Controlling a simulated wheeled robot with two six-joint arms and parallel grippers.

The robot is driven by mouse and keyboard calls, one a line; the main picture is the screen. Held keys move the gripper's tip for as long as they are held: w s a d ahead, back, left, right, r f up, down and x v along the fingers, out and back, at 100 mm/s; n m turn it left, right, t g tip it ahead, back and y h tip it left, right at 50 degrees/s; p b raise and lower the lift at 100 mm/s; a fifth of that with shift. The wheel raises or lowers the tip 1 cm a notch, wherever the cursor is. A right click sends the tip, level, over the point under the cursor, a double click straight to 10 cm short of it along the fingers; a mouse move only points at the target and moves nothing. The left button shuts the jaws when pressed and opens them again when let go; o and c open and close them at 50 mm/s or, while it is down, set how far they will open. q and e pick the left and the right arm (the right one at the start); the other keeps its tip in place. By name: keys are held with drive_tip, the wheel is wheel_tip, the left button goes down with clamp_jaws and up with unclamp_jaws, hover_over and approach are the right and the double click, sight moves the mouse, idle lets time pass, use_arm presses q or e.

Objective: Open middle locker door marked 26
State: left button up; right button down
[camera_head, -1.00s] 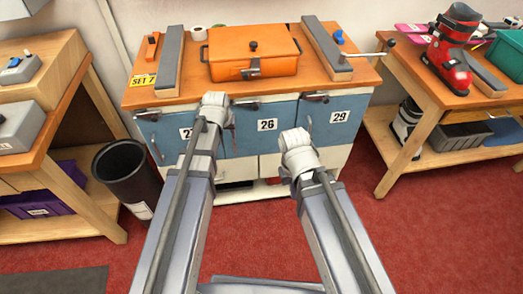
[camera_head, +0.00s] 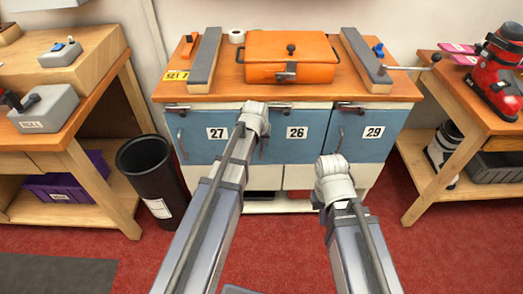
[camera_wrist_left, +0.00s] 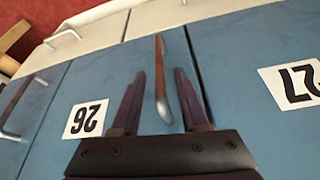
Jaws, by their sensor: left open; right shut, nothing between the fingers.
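The middle locker door marked 26 (camera_head: 297,150) is blue and shut, between door 27 (camera_head: 200,150) and door 29 (camera_head: 385,145). Its upright bar handle (camera_head: 263,146) is at its left edge, partly behind my left wrist. In the left wrist view, upside down, door 26 (camera_wrist_left: 105,85) is left of door 27 (camera_wrist_left: 270,45). My left gripper (camera_wrist_left: 160,75) is open, with one dark finger on each side of the handle (camera_wrist_left: 159,80). Contact between fingers and handle cannot be told. My right arm's wrist shows below door 29; its gripper fingers are hidden.
An orange case (camera_head: 288,58) lies on the wooden top (camera_head: 215,92) between two grey bars. A black bin (camera_head: 152,185) stands left of the lockers. Wooden benches flank both sides. Red floor (camera_head: 275,245) is clear in front.

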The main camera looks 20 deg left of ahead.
use_arm(q)
drive_tip(key=shift+b+x, duration=0.95)
drive_tip(key=shift+x, duration=0.6)
use_arm(e)
wheel_tip(320, 180, down, 3)
drive_tip(key=shift+r, duration=0.1)
use_arm(q)
drive_tip(key=shift+c, duration=0.3)
clamp_jaws()
